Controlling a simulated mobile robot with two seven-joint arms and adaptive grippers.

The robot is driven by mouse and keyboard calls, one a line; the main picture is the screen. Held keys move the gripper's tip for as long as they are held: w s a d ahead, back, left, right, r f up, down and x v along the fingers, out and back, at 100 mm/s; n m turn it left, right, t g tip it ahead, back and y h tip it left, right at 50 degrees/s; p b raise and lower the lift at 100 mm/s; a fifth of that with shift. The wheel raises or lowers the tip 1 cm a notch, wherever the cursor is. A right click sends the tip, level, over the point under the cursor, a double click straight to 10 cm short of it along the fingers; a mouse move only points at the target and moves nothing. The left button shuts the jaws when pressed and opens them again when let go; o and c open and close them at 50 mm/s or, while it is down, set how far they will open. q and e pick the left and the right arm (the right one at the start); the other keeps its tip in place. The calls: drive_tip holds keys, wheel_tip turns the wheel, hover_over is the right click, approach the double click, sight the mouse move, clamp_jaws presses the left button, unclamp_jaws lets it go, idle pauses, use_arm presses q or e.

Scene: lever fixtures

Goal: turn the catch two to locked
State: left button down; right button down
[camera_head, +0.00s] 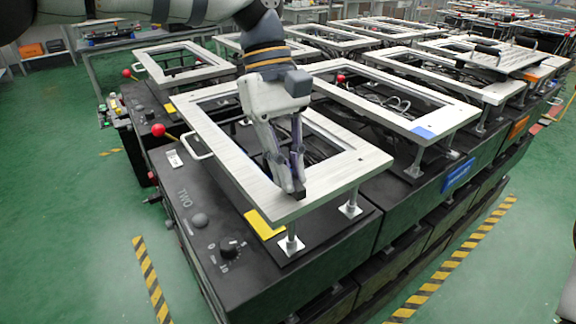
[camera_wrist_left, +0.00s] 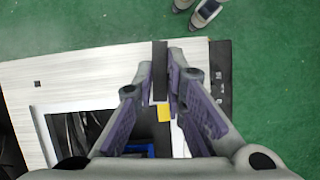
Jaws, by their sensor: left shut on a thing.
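The black fixture marked TWO (camera_head: 184,198) stands in front, with a pale rectangular frame (camera_head: 340,150) raised on posts above it. My left gripper (camera_head: 290,188) reaches down from above to the front bar of this frame. Its fingers are nearly together on a narrow dark bar, which I take to be the catch (camera_wrist_left: 160,72). In the left wrist view the bar stands lengthwise between the fingertips of my left gripper (camera_wrist_left: 161,80). The fingers hide part of the bar, and I cannot read a locked mark.
A red-ball lever (camera_head: 158,130) stands at the fixture's left. A black knob (camera_head: 229,247) and a yellow label (camera_head: 264,224) are on its front top. More framed fixtures stand close behind and to the right. Green floor (camera_head: 75,230) is open at left.

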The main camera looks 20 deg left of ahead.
use_arm(q)
drive_tip(key=shift+r+m+y, duration=0.15)
drive_tip(key=shift+m+y, duration=0.15)
drive_tip(key=shift+m, duration=0.5)
drive_tip(key=shift+w+m, duration=0.1)
drive_tip(key=shift+m, duration=0.4)
drive_tip(key=m, duration=0.1)
drive_tip(key=m+g+y, duration=0.1)
drive_tip(key=m, duration=0.1)
drive_tip(key=shift+d+f+m+y, duration=0.2)
drive_tip(key=shift+m+y, duration=0.1)
drive_tip(key=m+y, duration=0.1)
drive_tip(key=m, duration=0.2)
drive_tip(key=shift+d+m, duration=0.1)
drive_tip(key=shift+m, duration=0.2)
drive_tip(key=m+y, duration=0.1)
drive_tip(key=m, duration=0.2)
drive_tip(key=shift+d+r+m+y, duration=0.1)
drive_tip(key=shift+d+m+y, duration=0.05)
drive_tip(key=shift+m+y, duration=0.2)
drive_tip(key=shift+m+t+y, duration=0.3)
drive_tip(key=shift+m+y, duration=0.25)
drive_tip(key=shift+m, duration=1)
use_arm(e)
drive_tip(key=shift+w+r, duration=0.4)
drive_tip(key=shift+w, duration=0.05)
use_arm(q)
drive_tip(key=shift+d+m, duration=0.1)
drive_tip(key=shift+m, duration=0.2)
